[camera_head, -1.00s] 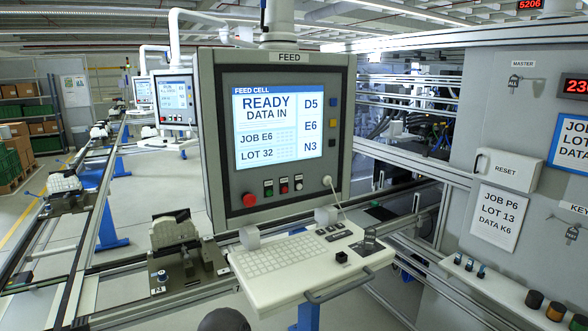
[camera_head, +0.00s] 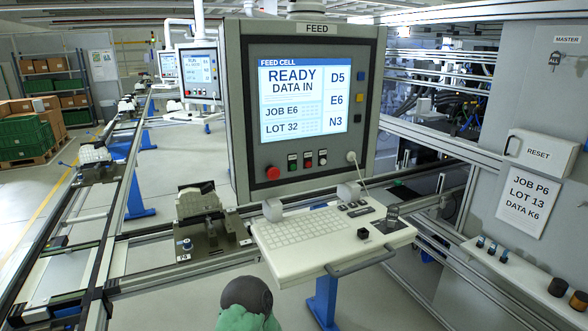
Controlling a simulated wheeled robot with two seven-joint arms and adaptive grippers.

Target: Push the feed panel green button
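The feed panel (camera_head: 232,110) is a grey upright console labelled FEED, with a lit screen (camera_head: 303,97) reading READY DATA IN. Below the screen is a row of small buttons. A larger red mushroom button (camera_head: 273,173) sits further left on the panel face. Nothing covers the green button. Neither of my grippers is in view.
A keyboard shelf (camera_head: 290,255) with a front handle juts out below the panel. A dark rounded object with green below it (camera_head: 246,296) stands at the bottom; I cannot tell what it is. Rails (camera_head: 110,215) run along the left. A grey cabinet (camera_head: 465,190) stands right.

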